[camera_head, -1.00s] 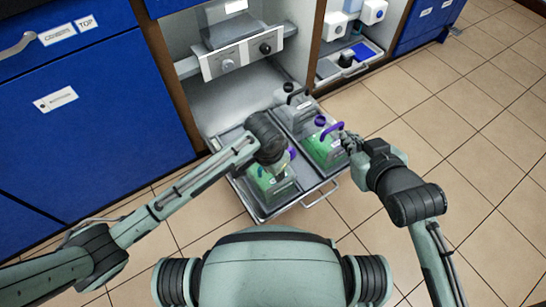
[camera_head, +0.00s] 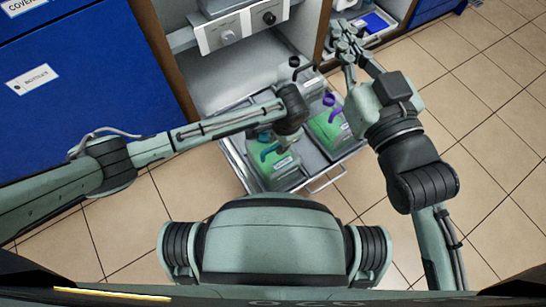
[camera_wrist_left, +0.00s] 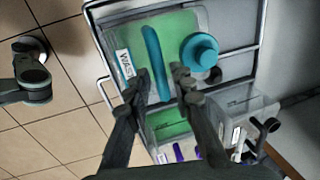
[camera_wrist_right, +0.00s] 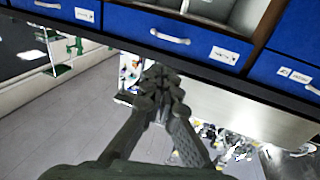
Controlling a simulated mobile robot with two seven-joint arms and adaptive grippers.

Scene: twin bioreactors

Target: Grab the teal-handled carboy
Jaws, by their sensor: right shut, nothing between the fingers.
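The teal-handled carboy (camera_head: 282,176), holding green liquid, stands in the near left part of the pulled-out tray (camera_head: 235,160), partly hidden by my left arm in the head view. In the left wrist view, its upright teal handle (camera_wrist_left: 157,62) and round teal cap (camera_wrist_left: 199,51) show clearly. My left gripper (camera_wrist_left: 165,82) is open, with its fingertips to either side of the handle's lower end in that view. Whether they touch it I cannot tell. My right gripper (camera_head: 345,32) is shut and empty, raised beyond the tray; its closed fingers also show in the right wrist view (camera_wrist_right: 160,82).
A purple-handled carboy (camera_head: 330,130) with green liquid stands right of the teal one. A clear carboy (camera_head: 308,82) with a dark cap stands behind. The cabinet's control box (camera_head: 240,28) is above the tray. Tiled floor to the right is open.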

